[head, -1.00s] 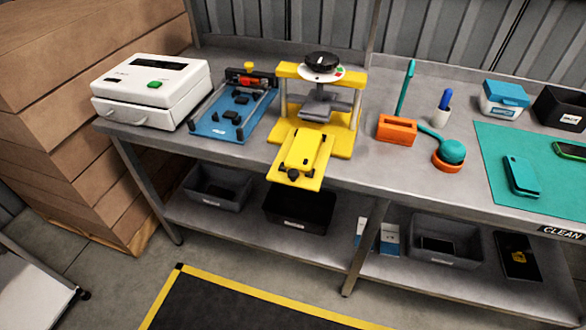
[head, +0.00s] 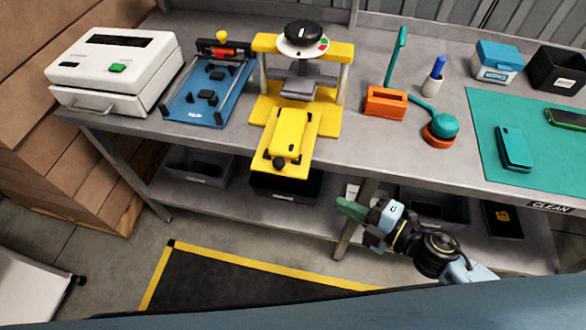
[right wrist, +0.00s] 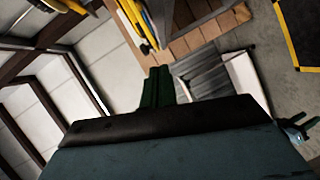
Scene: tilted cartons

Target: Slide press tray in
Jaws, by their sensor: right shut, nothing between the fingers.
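The yellow press (head: 298,105) stands on the metal bench, with a black knob on top and a grey pressing block under its frame. Its yellow tray (head: 282,155) sticks out toward me past the bench's front edge. A yellow phone-shaped piece (head: 289,131) lies on the tray. My right gripper (head: 347,208) is low in front of the bench, to the right of the tray and apart from it. It is shut and empty. In the right wrist view its dark green fingers (right wrist: 158,88) are together.
A white machine (head: 115,68) and a blue fixture (head: 208,93) stand left of the press. An orange holder (head: 386,102), a teal-topped orange item (head: 440,130) and a green mat (head: 550,165) lie right. Bins sit on the lower shelf. Floor in front is open.

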